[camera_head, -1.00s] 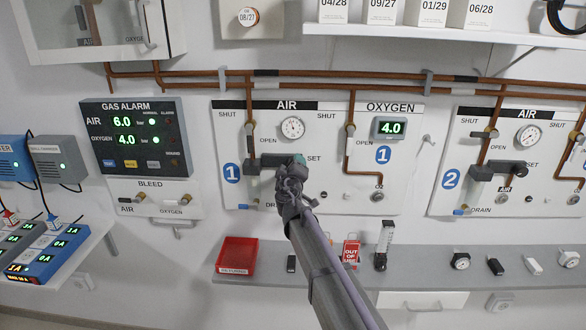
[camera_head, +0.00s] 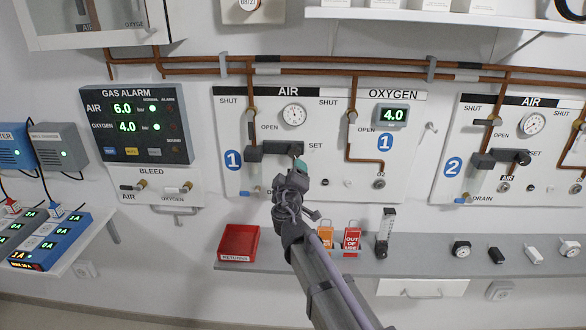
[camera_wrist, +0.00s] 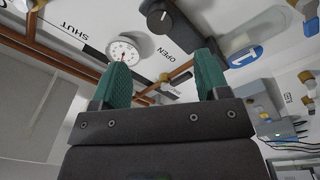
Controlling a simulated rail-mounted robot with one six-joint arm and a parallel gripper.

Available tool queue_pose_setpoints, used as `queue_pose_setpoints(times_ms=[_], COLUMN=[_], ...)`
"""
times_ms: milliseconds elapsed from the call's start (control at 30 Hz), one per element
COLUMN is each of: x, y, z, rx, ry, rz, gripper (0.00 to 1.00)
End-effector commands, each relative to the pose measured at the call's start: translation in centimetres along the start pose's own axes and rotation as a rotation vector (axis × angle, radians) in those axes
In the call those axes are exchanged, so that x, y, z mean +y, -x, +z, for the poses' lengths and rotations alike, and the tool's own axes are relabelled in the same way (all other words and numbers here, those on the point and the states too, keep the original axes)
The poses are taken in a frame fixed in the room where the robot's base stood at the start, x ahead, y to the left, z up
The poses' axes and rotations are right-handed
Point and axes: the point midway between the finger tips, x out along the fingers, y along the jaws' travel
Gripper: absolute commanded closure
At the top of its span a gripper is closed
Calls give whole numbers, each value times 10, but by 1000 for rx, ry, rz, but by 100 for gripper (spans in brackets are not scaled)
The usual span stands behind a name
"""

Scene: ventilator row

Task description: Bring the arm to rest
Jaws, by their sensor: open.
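My gripper (camera_head: 299,166) is in front of panel 1 (camera_head: 340,105), just below the black air regulator (camera_head: 282,148) in the head view. Its teal fingers also show in the wrist view (camera_wrist: 163,78), spread apart with nothing between them. A black knob (camera_wrist: 158,17) lies beyond the fingertips in that view, apart from them. My arm extends down and right from the gripper, over the bench edge. It hides part of the lower panel and some of the bench.
A grey bench (camera_head: 430,258) runs below the panels. It carries a red returns tray (camera_head: 239,243), an orange tag (camera_head: 326,237), a red out-of-use tag (camera_head: 352,240), a flowmeter (camera_head: 385,232) and several small parts. Copper pipes (camera_head: 200,72) cross above. Panel 2 (camera_head: 520,115) stands right.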

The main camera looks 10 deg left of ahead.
Motion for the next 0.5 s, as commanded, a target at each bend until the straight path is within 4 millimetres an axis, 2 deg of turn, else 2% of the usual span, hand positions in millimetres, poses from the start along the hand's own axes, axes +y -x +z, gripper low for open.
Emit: queue_pose_setpoints(times_ms=[267,367,467,500], x=[4,11,16,17], y=[-1,12,51,71], z=[5,40,109,142], rx=[-31,-216,-531,-669], ry=[46,20,-63,-103], rz=[21,49,2,-39], gripper=[31,31,31,31])
